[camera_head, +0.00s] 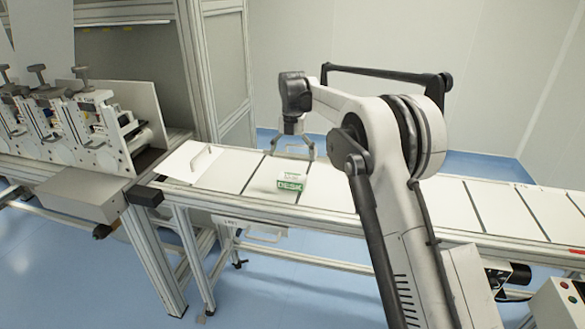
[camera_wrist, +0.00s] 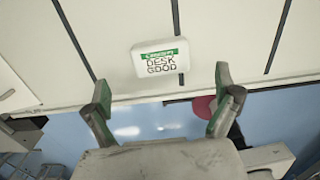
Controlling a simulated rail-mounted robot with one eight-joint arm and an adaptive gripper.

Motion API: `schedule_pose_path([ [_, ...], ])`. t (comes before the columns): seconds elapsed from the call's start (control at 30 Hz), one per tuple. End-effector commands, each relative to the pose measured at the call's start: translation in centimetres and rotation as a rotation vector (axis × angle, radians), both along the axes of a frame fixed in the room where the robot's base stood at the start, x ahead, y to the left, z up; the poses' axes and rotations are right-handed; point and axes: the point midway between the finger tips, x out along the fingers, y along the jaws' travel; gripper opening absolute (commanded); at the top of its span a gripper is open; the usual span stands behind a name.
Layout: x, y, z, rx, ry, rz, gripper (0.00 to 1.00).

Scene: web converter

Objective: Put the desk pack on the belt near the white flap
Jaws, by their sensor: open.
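The desk pack (camera_head: 290,184) is a small white pack with a green band reading DESK. It lies on the white belt (camera_head: 335,187), left of my arm in the head view. In the wrist view the pack (camera_wrist: 160,58) lies just beyond the fingertips, roughly centred between them. My gripper (camera_head: 294,155) is open and empty above the belt, behind the pack in the head view. Both fingers are spread wide in the wrist view (camera_wrist: 162,84). A white flap with a small handle (camera_head: 183,163) is at the belt's left end.
Dark lines cross the belt between pale sections. The belt is clear on both sides of the pack. A metal rail (camera_head: 240,207) runs along its front edge. Machine units with knobs (camera_head: 85,125) and a frame post (camera_head: 199,70) stand at the left. Blue floor lies below.

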Motion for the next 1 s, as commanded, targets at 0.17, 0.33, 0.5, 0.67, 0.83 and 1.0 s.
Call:
schedule_pose_path([
  [0.17, 0.0, 0.0, 2.9, 0.0, 0.0, 0.0, 0.96],
  [0.33, 0.0, 0.0, 4.4, 0.0, 0.0, 0.0, 0.96],
  [0.5, 0.0, 0.0, 4.7, 0.0, 0.0, 0.0, 0.96],
  [0.67, -0.3, -0.5, 5.4, 0.003, -0.008, -0.038, 0.96],
  [0.83, -2.1, -2.7, 8.5, 0.017, -0.043, -0.217, 0.96],
  [1.0, -5.1, -5.6, 12.2, 0.047, -0.09, -0.474, 0.96],
])
